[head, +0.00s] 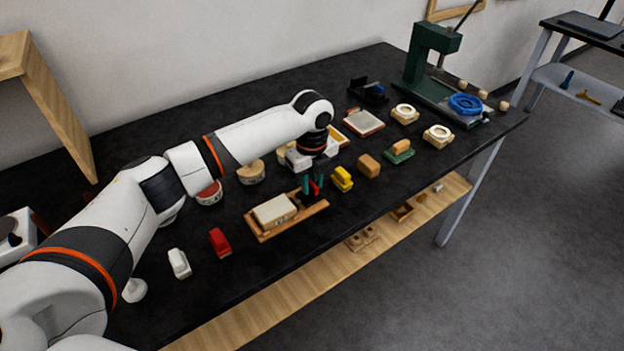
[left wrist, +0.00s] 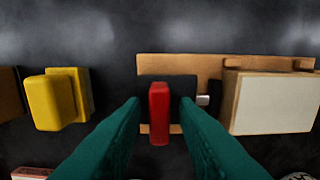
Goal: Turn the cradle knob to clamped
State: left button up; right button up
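The wooden cradle (head: 262,238) lies near the front edge of the black table, with a cream block (head: 273,210) in it. The cradle (left wrist: 195,62) and block (left wrist: 275,102) also show in the left wrist view. The red knob (left wrist: 158,113) sits on a dark plate at the cradle's end, its bar upright in the wrist picture. A small metal pin (left wrist: 203,100) shows between knob and block. My left gripper (head: 311,188) is over the knob; its green fingers (left wrist: 158,106) are open, one either side, with visible gaps. My right gripper is out of view.
A yellow block (head: 342,179) stands close beside the gripper, also in the wrist view (left wrist: 58,98). A tan block (head: 368,166) is farther right. A red block (head: 220,242) and a white one (head: 179,263) stand left of the cradle. A green press (head: 428,65) stands at the back right.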

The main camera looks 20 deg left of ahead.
pick_arm(q)
grip_shut()
